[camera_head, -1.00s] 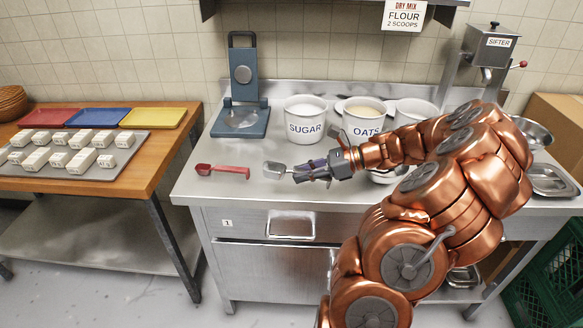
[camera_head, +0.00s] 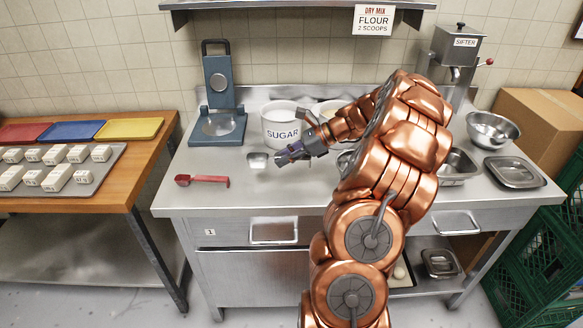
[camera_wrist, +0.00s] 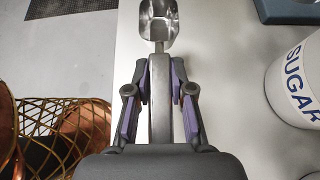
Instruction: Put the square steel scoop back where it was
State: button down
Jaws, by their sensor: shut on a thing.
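The square steel scoop shows its bright bowl (camera_head: 257,160) just left of my gripper (camera_head: 284,156), above the steel counter, in front of the sugar tub. In the wrist view, my gripper (camera_wrist: 160,85) is shut on the handle of the steel scoop (camera_wrist: 158,22), whose bowl points away from the fingers. The purple-padded fingers lie on both sides of the handle. A red scoop (camera_head: 203,181) lies on the counter (camera_head: 255,199) at its front left. My arm hides part of the counter and the tubs behind it.
The sugar tub (camera_head: 281,125) stands close behind my gripper, and also shows in the wrist view (camera_wrist: 298,85). A blue press (camera_head: 217,100) stands at the back left. Steel bowls (camera_head: 492,130) and a lidded pan (camera_head: 514,173) are at right. The counter's front left is mostly clear.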

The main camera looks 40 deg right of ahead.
jog(key=f+b, duration=0.2)
jog(key=w+f+b, duration=0.1)
jog(key=f, duration=0.1)
jog(key=w+f+b, duration=0.1)
jog(key=f+b, duration=0.1)
jog(key=shift+w+f+b, duration=0.15)
jog(key=shift+w+b, duration=0.05)
jog(key=shift+b, duration=0.1)
dwell(0.4)
jog(key=shift+f, duration=0.55)
dwell(0.6)
jog(key=c, duration=0.9)
grip_release()
jog(key=shift+c, duration=0.2)
jog(key=v, duration=1.2)
